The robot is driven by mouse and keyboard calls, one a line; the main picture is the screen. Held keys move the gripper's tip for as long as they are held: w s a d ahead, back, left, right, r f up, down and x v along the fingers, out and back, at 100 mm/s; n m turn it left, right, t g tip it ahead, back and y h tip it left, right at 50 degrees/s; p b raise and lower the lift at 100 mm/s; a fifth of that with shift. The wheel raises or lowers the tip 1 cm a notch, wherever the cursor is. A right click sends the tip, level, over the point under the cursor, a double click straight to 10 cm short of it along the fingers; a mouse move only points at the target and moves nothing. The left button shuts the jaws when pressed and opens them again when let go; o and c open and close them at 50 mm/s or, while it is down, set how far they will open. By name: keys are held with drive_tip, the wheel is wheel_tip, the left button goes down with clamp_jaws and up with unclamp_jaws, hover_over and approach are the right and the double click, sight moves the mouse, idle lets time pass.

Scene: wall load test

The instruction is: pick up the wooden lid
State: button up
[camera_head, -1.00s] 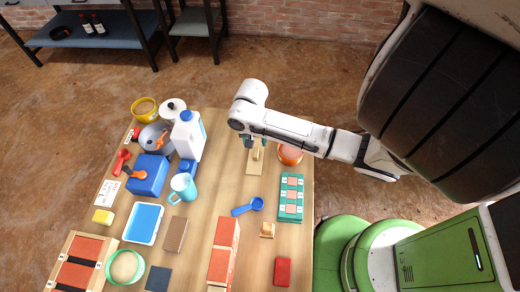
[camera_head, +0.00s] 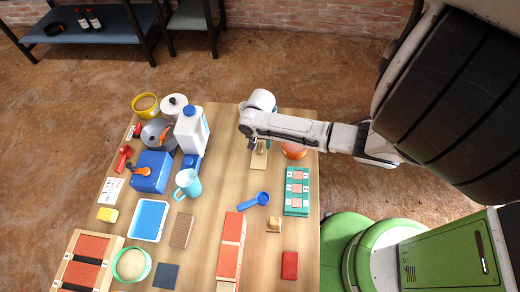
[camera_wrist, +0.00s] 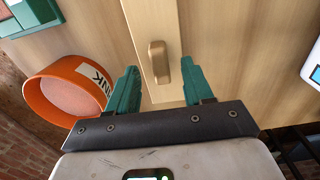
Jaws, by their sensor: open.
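A flat light-wood piece with a raised wooden grip, which looks like the wooden lid (camera_head: 259,161), lies on the table near its far right part. In the wrist view the lid (camera_wrist: 168,95) runs up from between my fingers, and its grip (camera_wrist: 158,62) stands between and just beyond the fingertips. My gripper (camera_wrist: 160,80) is open, with one green finger on each side of the lid's grip and nothing held. In the head view my gripper (camera_head: 254,144) is over the lid, partly hidden by my wrist.
An orange tub (camera_wrist: 72,92) stands close beside my gripper, left in the wrist view. A green tray (camera_head: 297,190), a blue scoop (camera_head: 256,200) and a small wooden knobbed piece (camera_head: 273,225) lie nearer. A white jug (camera_head: 190,132) stands left.

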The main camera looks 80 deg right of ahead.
drive_tip(key=shift+f, duration=0.85)
drive_tip(key=shift+c, duration=0.2)
clamp_jaws()
